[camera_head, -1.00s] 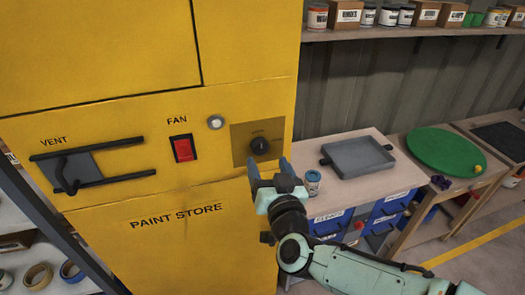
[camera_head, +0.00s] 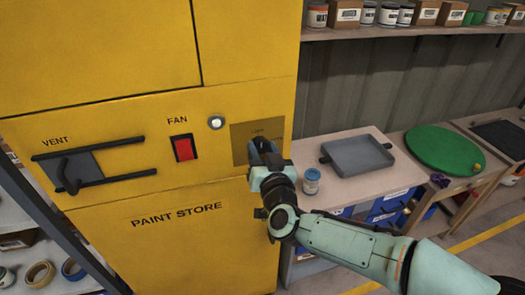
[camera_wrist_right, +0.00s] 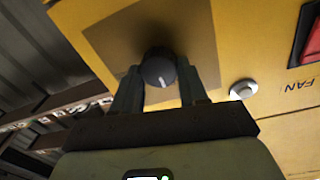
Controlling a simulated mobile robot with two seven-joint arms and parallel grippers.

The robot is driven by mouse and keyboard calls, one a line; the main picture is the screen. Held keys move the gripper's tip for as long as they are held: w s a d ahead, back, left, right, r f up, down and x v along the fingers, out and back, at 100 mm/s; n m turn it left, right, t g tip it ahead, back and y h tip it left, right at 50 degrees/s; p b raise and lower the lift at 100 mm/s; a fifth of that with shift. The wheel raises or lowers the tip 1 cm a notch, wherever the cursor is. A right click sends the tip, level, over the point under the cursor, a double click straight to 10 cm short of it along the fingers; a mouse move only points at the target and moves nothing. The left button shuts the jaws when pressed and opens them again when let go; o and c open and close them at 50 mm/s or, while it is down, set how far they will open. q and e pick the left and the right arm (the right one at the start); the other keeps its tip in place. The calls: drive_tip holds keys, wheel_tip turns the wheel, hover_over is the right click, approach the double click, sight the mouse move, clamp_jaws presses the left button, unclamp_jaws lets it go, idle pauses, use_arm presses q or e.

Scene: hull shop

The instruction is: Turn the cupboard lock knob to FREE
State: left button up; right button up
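The lock knob (camera_wrist_right: 158,70) is round and dark with a pale pointer line, on a square brownish plate (camera_head: 240,134) on the yellow paint store cupboard (camera_head: 100,215). In the right wrist view the pointer line is on the knob's lower side, on an upside-down picture. My right gripper (camera_head: 264,150) is at the plate, its two fingers (camera_wrist_right: 160,82) on either side of the knob and close against it. In the head view the hand hides the knob and most of the plate's lettering. My left gripper is not in view.
Left of the plate are a round pale button (camera_head: 216,122), a red FAN switch (camera_head: 183,148) and a VENT lever (camera_head: 75,175). Right of the cupboard, a bench (camera_head: 330,191) holds a small jar (camera_head: 311,181) and a grey tray (camera_head: 357,157), close to my right arm.

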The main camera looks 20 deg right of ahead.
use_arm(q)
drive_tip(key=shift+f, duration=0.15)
use_arm(e)
drive_tip(key=shift+m, duration=0.3)
drive_tip(key=shift+f+m+b, duration=0.1)
drive_tip(key=shift+m+b, duration=0.75)
drive_tip(key=shift+m, duration=0.35)
drive_tip(key=m+b, duration=0.1)
drive_tip(key=m, duration=0.2)
drive_tip(key=shift+d+m+b, duration=0.1)
drive_tip(key=shift+m+b, duration=0.2)
drive_tip(key=shift+b, duration=0.05)
drive_tip(key=m+b, duration=0.2)
drive_tip(key=m, duration=0.3)
drive_tip(key=shift+y, duration=0.4)
use_arm(q)
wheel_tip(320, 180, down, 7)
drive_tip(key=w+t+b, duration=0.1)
drive_tip(key=b, duration=0.2)
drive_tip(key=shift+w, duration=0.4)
use_arm(e)
drive_tip(key=m, duration=0.5)
drive_tip(key=shift+m+g, duration=0.3)
drive_tip(key=o, duration=1.1)
drive_tip(key=shift+c, duration=0.2)
